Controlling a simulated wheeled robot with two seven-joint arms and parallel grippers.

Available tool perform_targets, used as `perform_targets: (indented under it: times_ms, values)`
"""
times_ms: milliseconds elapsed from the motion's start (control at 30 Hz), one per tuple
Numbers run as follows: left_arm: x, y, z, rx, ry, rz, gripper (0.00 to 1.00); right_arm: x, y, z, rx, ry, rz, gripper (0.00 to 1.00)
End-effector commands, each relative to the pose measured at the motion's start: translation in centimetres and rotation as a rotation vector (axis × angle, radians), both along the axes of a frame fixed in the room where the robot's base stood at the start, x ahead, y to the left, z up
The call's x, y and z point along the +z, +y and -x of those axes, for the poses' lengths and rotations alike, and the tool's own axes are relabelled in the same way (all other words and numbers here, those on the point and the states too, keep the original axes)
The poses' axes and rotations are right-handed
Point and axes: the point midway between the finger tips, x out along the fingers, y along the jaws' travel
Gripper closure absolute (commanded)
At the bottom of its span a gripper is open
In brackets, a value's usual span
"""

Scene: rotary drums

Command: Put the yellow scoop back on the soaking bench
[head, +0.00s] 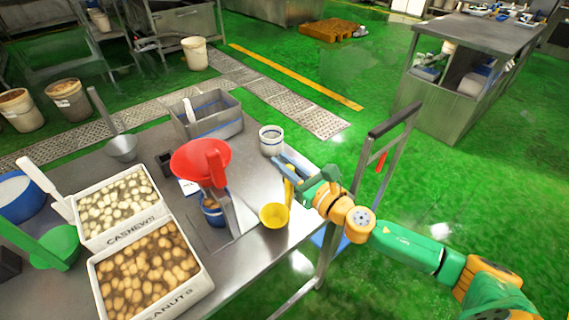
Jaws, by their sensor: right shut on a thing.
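The yellow scoop (274,216) shows with its round bowl low and its handle rising to my right gripper (291,176). My right gripper is shut on the scoop's handle, and its arm comes in from the lower right. The bowl appears over the right edge of the steel soaking bench (240,258); I cannot tell whether it touches the top. The gripper's fingers hide part of the handle. My left gripper is not in view.
Bins of cashews (151,224) and peanuts (204,288) fill the bench's left. A metal cart frame (393,122) is at the bench's right. Bare bench shows near the front edge.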

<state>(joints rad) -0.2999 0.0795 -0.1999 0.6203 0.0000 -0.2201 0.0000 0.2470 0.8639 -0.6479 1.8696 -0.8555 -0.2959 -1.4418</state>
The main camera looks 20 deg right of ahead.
Motion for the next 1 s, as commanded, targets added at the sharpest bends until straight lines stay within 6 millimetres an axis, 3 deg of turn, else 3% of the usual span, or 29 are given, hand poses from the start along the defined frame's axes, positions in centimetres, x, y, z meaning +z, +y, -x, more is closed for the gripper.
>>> perform_targets:
  times_ms: [33, 67, 167, 533, 1000]
  values:
    - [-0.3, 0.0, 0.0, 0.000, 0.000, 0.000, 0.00, -0.3, 0.0, 0.0, 0.000, 0.000, -0.001, 1.00]
    - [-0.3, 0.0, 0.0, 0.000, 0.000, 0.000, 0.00, -0.3, 0.0, 0.0, 0.000, 0.000, -0.001, 0.79]
    - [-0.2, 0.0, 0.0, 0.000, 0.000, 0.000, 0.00, -0.2, 0.0, 0.0, 0.000, 0.000, 0.000, 0.52]
    - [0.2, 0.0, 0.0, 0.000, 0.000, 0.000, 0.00, 0.2, -0.1, 0.2, 0.000, 0.001, 0.001, 0.51]
    - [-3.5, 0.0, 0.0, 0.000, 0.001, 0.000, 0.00, -0.4, -3.1, 7.6, -0.009, 0.005, 0.007, 0.51]
